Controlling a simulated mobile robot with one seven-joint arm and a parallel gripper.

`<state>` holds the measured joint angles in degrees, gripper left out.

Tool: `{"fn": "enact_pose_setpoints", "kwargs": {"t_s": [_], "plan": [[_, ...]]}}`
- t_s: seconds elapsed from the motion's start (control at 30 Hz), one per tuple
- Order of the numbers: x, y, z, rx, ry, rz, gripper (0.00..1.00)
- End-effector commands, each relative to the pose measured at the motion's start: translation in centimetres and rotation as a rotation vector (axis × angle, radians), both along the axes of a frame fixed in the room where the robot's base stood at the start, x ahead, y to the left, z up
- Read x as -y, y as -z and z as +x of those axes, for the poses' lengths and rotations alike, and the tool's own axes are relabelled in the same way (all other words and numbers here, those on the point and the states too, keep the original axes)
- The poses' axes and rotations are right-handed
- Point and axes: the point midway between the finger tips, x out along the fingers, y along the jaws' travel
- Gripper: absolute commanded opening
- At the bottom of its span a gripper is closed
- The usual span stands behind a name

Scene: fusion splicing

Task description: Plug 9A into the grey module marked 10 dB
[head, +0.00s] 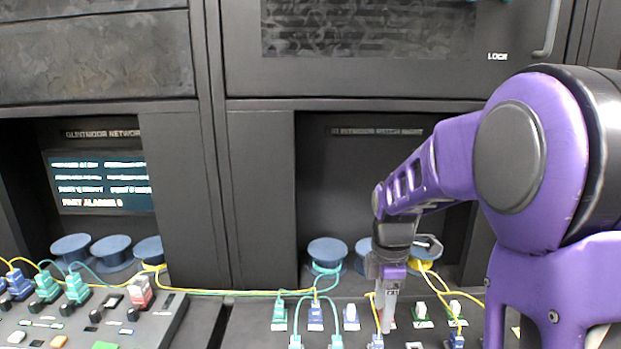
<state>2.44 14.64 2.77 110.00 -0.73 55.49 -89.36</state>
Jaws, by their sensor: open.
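My gripper (388,326) points down over the right-hand panel, in front of the blue spools, and is open. Its fingers stand among the row of plugs and modules, and a yellow cable (375,312) runs down right beside them. A bit of red shows behind the fingers. I cannot tell whether the fingers touch anything. Labels on the plugs are too small to read, so I cannot pick out 9A. No 10 dB marking is legible, and I cannot identify the grey module.
Several green, blue and white modules stand close together on the right panel (250,325). Blue spools (326,252) sit behind them. Yellow and teal cables cross between the panels. The left panel (165,325) carries more plugs, and a screen (100,182) stands behind it. Dark cabinet walls enclose both bays.

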Motion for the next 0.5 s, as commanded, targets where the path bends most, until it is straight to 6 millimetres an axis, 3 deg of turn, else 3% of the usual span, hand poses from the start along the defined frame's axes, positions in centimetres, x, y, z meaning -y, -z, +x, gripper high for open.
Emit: {"fn": "enact_pose_setpoints", "kwargs": {"t_s": [0.5], "plan": [[0.0,1.1,0.0,0.001,0.000,-0.001,0.65]]}}
